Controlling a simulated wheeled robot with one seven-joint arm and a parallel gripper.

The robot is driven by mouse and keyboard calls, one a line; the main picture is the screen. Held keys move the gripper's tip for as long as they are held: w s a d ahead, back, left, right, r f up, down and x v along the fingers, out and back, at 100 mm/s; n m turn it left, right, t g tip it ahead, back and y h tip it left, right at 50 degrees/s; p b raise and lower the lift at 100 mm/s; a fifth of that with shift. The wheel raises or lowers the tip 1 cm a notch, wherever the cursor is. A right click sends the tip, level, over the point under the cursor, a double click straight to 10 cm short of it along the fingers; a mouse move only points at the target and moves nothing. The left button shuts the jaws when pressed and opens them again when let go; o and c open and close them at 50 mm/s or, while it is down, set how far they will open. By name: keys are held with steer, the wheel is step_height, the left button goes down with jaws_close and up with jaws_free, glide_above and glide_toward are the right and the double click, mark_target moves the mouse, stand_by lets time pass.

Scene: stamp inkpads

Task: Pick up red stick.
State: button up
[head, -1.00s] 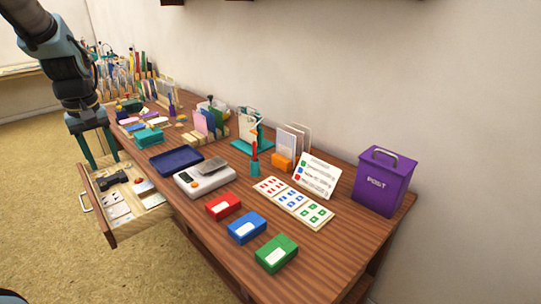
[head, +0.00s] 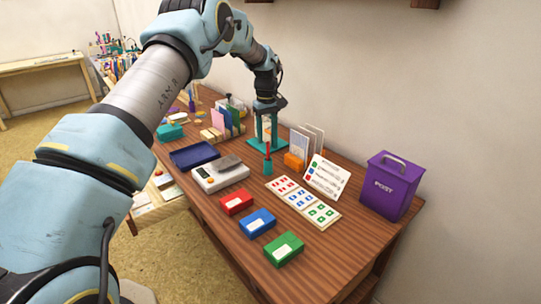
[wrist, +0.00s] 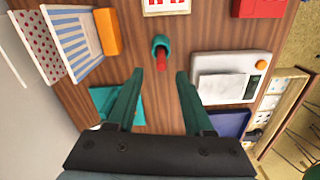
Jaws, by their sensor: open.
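The red stick (head: 268,152) stands upright in a small teal cup (head: 268,168) on the desk. In the wrist view the red stick (wrist: 161,60) points out of the teal cup (wrist: 160,42), just beyond my fingertips and roughly centred between them. My gripper (head: 267,138) has two teal fingers pointing down, above and just behind the cup in the head view. In the wrist view my gripper (wrist: 159,75) is open and empty, with a wide gap. The fingers do not appear to touch the stick.
A white scale (head: 220,174) stands left of the cup, and an orange block (head: 294,160) stands right of it. A stamp card (head: 284,184) and red (head: 236,201), blue (head: 253,223) and green (head: 284,249) boxes lie nearer. The purple post box (head: 390,186) is far right.

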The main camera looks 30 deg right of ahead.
mark_target(268, 151)
steer(key=f+p, duration=0.2)
steer(key=f, duration=0.1)
steer(key=s+f+p, duration=0.1)
steer(key=f, duration=0.1)
steer(key=shift+f, duration=0.2)
steer(key=shift+w+f, duration=0.1)
steer(key=shift+f, duration=0.55)
jaws_close()
